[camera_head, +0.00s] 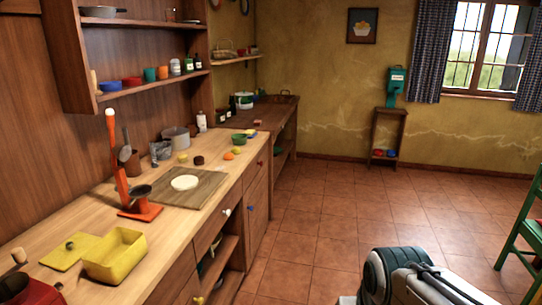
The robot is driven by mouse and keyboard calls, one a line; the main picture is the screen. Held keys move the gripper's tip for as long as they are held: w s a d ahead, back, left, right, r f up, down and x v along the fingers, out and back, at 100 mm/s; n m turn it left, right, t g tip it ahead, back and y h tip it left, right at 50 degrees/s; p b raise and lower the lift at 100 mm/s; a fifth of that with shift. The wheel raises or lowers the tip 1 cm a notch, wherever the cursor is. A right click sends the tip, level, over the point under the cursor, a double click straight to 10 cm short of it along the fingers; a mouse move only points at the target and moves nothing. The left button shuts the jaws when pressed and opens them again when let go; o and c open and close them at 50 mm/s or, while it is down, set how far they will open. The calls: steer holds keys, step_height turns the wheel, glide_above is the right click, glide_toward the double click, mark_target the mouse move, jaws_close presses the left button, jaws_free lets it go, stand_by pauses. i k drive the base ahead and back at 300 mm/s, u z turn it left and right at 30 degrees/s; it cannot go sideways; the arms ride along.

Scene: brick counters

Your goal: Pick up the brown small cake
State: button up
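A small dark brown round thing, which looks like the brown small cake (199,160), sits on the wooden counter (215,168), behind the cutting board. It is small in the picture and its details cannot be made out. Part of my arm shows at the bottom right, over the floor and well away from the counter. My gripper's fingers are not in view.
A cutting board (208,190) with a pale round disc, an orange-red stand (138,211) and a yellow box (115,258) lie nearer. Small yellow and orange items (229,156) are close by. A green chair (520,235) stands right. The tiled floor (320,220) is open.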

mark_target(199, 160)
steer(key=z, duration=0.2)
steer(key=i, duration=2.95)
steer(key=u, duration=1.7)
steer(key=i, duration=0.85)
steer(key=u, duration=0.7)
